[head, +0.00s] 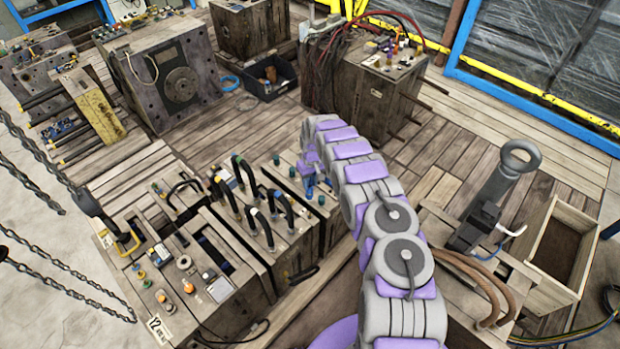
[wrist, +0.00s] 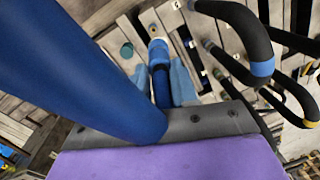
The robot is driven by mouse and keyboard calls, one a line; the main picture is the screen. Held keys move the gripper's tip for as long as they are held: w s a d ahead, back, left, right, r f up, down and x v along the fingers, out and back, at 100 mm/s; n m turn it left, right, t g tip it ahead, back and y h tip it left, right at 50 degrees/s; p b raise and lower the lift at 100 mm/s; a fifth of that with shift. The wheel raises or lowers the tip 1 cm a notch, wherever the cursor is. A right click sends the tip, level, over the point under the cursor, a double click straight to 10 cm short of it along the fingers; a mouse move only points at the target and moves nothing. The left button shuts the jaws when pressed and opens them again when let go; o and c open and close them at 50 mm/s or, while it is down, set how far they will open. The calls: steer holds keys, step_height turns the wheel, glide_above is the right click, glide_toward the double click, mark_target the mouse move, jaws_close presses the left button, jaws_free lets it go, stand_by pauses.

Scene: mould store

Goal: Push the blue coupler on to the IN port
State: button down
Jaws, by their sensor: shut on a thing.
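My gripper (wrist: 167,82) shows light-blue fingers on either side of a blue coupler (wrist: 158,58) in the wrist view and is shut on it. The coupler has a paler blue band, and its far end points at the mould's top face. I cannot tell whether it touches a port. A round dark-green opening (wrist: 126,49) lies just left of the coupler. No IN label is readable. In the head view my gripper (head: 309,178) is over the right part of the mould block (head: 290,262); the coupler is too small there to make out clearly.
Several black looped hoses (wrist: 237,40) with blue and yellow bands rise close to the right. A thick blue tube (wrist: 90,65) crosses the left of the wrist view, near the camera. A wooden box (head: 562,245) and an upright ringed tool (head: 500,190) stand right of my arm.

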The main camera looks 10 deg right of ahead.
mark_target(310, 199)
step_height(310, 199, down, 8)
steer(key=b, duration=0.3)
steer(key=shift+s, duration=0.1)
steer(key=shift+f+b, duration=0.8)
steer(key=shift+f, duration=1)
steer(key=shift+d+r, duration=0.1)
steer(key=shift+d, duration=0.1)
steer(key=shift+f+b, duration=1.1)
steer(key=shift+f, duration=0.4)
stand_by(2.1)
steer(key=c, duration=0.8)
jaws_free()
steer(key=shift+d, duration=0.15)
